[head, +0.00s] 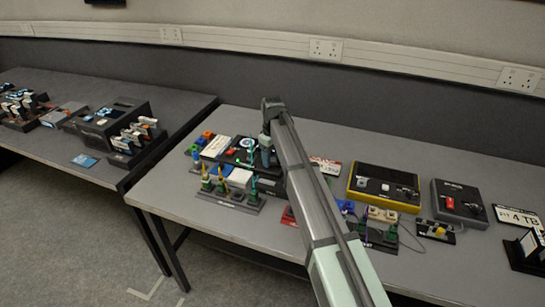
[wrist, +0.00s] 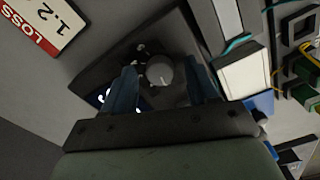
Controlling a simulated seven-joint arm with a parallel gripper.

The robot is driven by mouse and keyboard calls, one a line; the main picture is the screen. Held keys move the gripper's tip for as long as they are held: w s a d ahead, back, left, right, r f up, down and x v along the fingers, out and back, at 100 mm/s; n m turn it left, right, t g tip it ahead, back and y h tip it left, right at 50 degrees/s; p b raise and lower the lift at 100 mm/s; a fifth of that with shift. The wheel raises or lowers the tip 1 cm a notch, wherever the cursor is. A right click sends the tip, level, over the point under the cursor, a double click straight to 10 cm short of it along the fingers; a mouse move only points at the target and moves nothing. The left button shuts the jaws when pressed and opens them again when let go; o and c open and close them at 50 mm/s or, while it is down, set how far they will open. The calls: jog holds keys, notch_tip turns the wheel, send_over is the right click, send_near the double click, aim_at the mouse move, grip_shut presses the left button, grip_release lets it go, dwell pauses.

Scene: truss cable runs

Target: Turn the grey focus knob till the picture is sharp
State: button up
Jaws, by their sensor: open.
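The grey focus knob (wrist: 159,73) shows in the wrist view as a round knob with a small mark, on a dark box (wrist: 105,70). My gripper (wrist: 163,85) is open, with one blue-grey finger on each side of the knob and visible gaps between. I cannot tell how far above the knob the fingertips are. Part of a lit screen (wrist: 101,98) shows beside the left finger, mostly hidden, so its sharpness cannot be told there. In the head view the lit screen (head: 247,143) is small, and my arm hides the knob.
A yellow-edged box (head: 384,206) and a dark grey box (head: 459,223) stand to the right. Bare table lies at the front left.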

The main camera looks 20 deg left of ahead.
jog(key=shift+c, duration=0.2)
jog(key=c, duration=1)
jog(key=m, duration=0.4)
jog(key=shift+m, duration=2.1)
jog(key=o, duration=1)
